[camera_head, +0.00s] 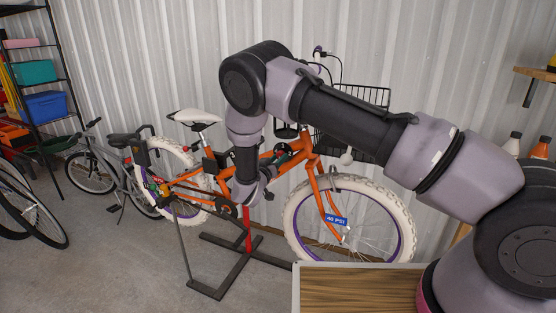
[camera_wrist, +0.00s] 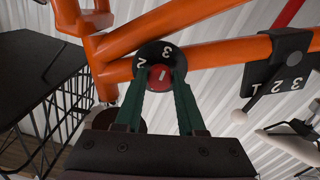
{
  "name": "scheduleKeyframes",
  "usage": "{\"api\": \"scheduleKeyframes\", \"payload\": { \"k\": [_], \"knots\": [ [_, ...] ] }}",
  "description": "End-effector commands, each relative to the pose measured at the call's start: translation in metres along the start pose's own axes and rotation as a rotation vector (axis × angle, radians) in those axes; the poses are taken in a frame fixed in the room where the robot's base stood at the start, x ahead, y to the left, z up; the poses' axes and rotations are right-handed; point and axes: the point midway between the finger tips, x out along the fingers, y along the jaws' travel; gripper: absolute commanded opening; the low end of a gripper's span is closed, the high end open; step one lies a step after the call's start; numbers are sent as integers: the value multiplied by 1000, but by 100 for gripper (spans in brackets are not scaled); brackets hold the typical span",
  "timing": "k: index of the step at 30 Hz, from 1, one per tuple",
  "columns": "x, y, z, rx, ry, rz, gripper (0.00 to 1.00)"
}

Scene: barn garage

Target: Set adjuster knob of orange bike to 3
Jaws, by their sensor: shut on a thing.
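The orange bike (camera_head: 327,205) stands on a dark stand in the head view, and its orange frame tubes (camera_wrist: 190,22) fill the upper wrist view. The adjuster knob (camera_wrist: 160,77) is red with a short white mark and sits on a black round dial (camera_wrist: 150,52) with numbers; 2 and 3 show. The white mark points roughly upward, near the 3; its exact setting is hard to tell. My gripper (camera_wrist: 160,84) has its green fingers shut on the knob, one on each side. The dial's lower part is hidden.
A black numbered bracket (camera_wrist: 287,68) with a white-tipped lever is on the tube to the right. A wire basket (camera_head: 375,97) is at the bike's front. A wooden bench top (camera_head: 355,290) is at front right. A grey bike (camera_head: 120,165) stands at left.

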Motion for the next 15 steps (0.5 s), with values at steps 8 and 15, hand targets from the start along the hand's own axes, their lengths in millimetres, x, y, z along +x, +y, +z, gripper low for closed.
{"api": "scheduleKeyframes", "payload": {
  "k": [8, 15],
  "knots": [
    [-1, 0, 1, -2, -2, -1, 69],
    [-1, 0, 0, -2, -1, -1, 69]
  ]
}}
